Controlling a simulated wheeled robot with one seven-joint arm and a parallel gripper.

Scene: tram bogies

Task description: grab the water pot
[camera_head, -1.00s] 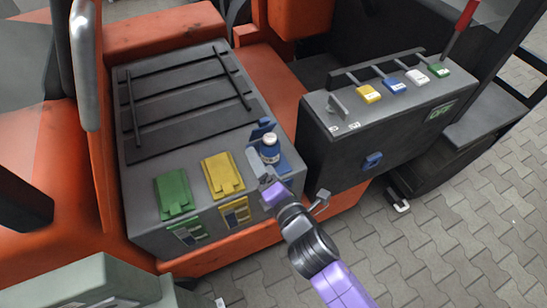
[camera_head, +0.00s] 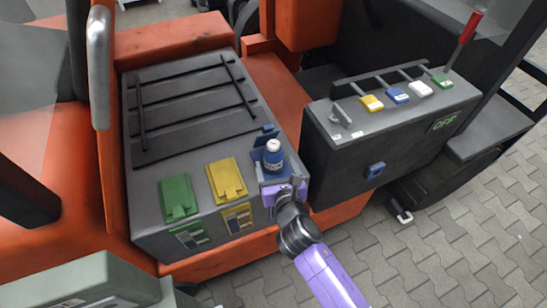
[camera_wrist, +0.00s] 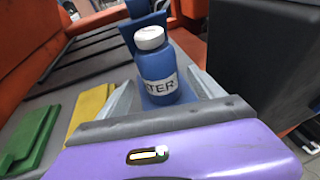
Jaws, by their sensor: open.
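The water pot is a blue bottle (camera_head: 273,157) with a white cap and a white label; it stands upright on the right front part of the grey box (camera_head: 150,222). In the wrist view the bottle (camera_wrist: 157,72) is upright with "TER" readable on its label. My gripper (camera_head: 270,174) has come in from the front, with its purple body low before the bottle. In the wrist view my gripper (camera_wrist: 163,100) is open, with one finger on each side of the bottle's lower part. I cannot tell whether the fingers touch it.
A yellow lid (camera_head: 227,179) and a green lid (camera_head: 178,197) lie left of the bottle. A raised blue lid (camera_head: 264,136) stands right behind it. A dark control box (camera_head: 340,170) with coloured switches stands close on the right.

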